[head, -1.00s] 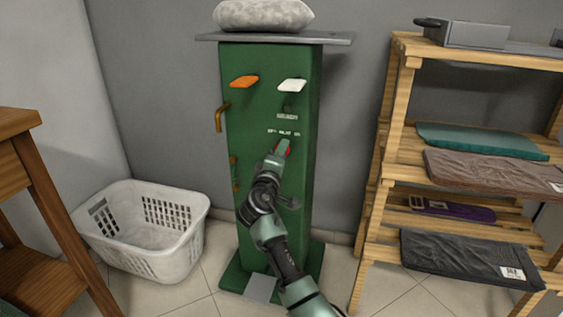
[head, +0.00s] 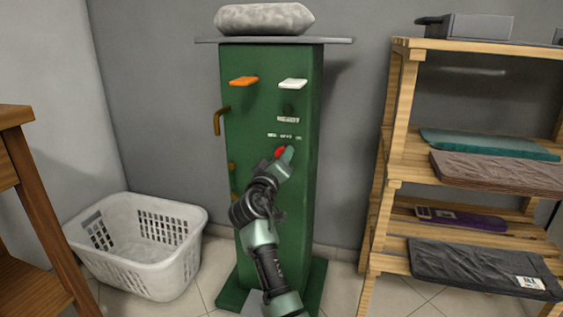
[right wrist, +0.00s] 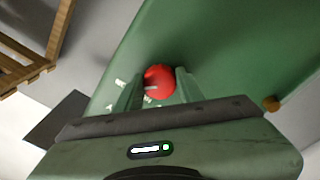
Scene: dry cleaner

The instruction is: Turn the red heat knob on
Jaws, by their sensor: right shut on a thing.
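The red heat knob (head: 280,152) is on the front of the green press cabinet (head: 270,80), below a row of small white labels (head: 285,135). My right gripper (head: 285,157) is shut on the knob, and its fingers partly hide it. In the right wrist view the round red knob (right wrist: 159,82) sits between the two fingers of the right gripper (right wrist: 158,88), with a pale mark across its face. I cannot read the labels or tell the knob's setting. My left gripper is not in view.
A white basket (head: 140,240) stands left and a wooden shelf (head: 398,110) right.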

